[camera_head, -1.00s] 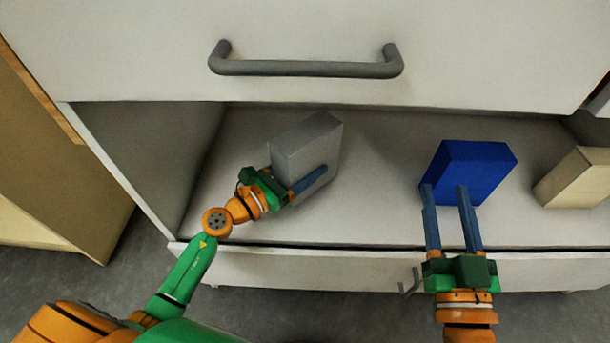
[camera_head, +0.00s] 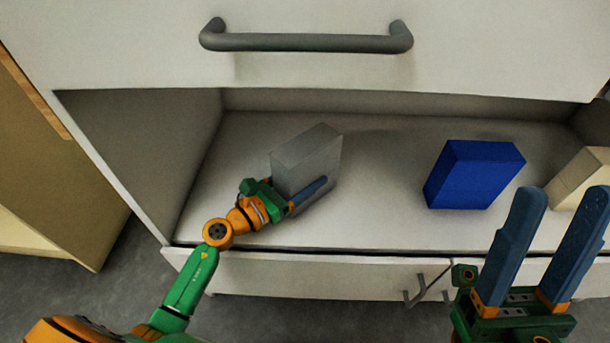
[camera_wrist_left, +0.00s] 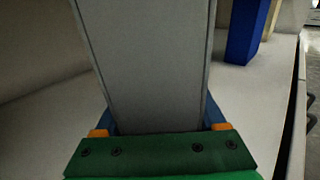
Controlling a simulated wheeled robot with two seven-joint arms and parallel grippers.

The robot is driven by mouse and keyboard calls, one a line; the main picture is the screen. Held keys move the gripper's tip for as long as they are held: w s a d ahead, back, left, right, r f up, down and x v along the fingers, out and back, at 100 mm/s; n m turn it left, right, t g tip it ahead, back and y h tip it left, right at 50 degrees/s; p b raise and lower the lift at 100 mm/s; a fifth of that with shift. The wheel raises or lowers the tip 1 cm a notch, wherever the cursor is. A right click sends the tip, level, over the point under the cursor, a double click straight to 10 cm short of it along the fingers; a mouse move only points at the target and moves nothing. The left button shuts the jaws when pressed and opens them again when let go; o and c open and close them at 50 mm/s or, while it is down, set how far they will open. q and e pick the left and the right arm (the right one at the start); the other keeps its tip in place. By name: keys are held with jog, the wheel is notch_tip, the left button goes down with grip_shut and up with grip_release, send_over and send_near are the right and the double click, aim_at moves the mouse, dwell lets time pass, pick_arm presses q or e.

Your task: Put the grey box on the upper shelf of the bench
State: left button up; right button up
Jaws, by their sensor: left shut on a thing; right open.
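The grey box (camera_head: 306,160) stands upright in the open compartment of the white bench, towards its left side. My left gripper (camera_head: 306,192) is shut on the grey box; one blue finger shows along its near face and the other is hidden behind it. In the left wrist view the grey box (camera_wrist_left: 150,60) fills the middle between the fingers. I cannot tell whether the box touches the shelf floor (camera_head: 390,210). My right gripper (camera_head: 550,240) is open and empty, in front of the compartment at the lower right.
A blue box (camera_head: 474,174) stands to the right on the same shelf, and a beige box (camera_head: 582,178) is at the far right. A white drawer front with a grey bar handle (camera_head: 306,42) is above the compartment. A wooden cabinet (camera_head: 50,170) stands at left.

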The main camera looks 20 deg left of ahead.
pick_arm(q)
jog(key=o, duration=1.1)
jog(key=shift+f, duration=0.15)
jog(key=o, duration=0.4)
jog(key=shift+r, duration=0.2)
jog(key=v, duration=1.1)
jog(key=shift+s, duration=0.1)
jog(key=shift+s+a, duration=0.2)
jog(key=shift+s, duration=0.2)
